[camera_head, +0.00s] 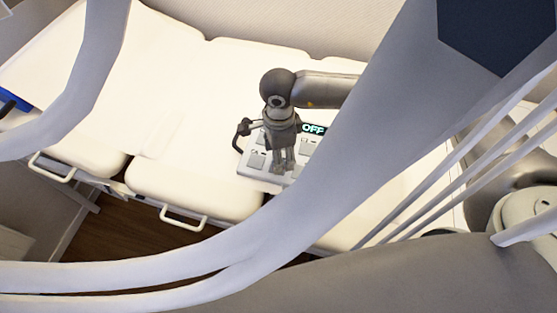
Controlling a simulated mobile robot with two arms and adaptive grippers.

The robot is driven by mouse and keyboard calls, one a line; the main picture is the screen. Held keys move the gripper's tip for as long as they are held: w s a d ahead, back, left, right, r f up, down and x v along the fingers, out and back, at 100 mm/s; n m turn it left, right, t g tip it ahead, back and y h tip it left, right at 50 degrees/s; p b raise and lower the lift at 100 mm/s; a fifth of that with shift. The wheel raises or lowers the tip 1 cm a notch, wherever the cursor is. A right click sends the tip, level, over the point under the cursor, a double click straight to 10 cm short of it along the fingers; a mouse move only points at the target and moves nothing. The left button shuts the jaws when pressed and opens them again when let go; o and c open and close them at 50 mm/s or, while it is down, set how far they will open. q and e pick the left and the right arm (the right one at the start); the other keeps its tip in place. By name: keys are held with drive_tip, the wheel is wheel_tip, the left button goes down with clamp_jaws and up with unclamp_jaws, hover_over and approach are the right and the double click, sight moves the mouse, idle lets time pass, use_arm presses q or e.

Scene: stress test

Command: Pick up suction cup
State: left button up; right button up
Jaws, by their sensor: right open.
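My right gripper (284,168) points down over a light grey device (255,160) with square buttons and a green "OFF" display (313,128). The device rests on the white bed. The fingertips are over the button face; I cannot tell whether they touch it. The gripper is open, with nothing seen between its fingers. A small dark curved piece (241,134) is at the device's left edge, beside the gripper; I cannot tell what it is. I cannot make out a suction cup with certainty. My left gripper is not in view.
A white padded bed (200,90) with metal side handles (184,221) spans the view. Thick pale tubes (300,200) cross close to the camera and hide part of the bed and device. Brown floor (130,230) shows below. The bed left of the device is clear.

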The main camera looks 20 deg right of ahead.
drive_tip(key=shift+f, duration=1.25)
drive_tip(key=c, duration=0.9)
drive_tip(key=shift+c, duration=0.2)
drive_tip(key=shift+r, duration=0.6)
wheel_tip(320, 180, up, 2)
drive_tip(key=shift+r+b, duration=0.15)
drive_tip(key=shift+b, duration=0.4)
drive_tip(key=s+a+r+b, duration=0.1)
drive_tip(key=s+a+r, duration=0.1)
drive_tip(key=s+r, duration=0.3)
drive_tip(key=s+a+r+b, duration=0.1)
drive_tip(key=s+a+r, duration=0.2)
drive_tip(key=s, duration=0.4)
drive_tip(key=shift+s+a+r, duration=0.25)
drive_tip(key=shift+s+r, duration=0.15)
drive_tip(key=shift+r, duration=0.45)
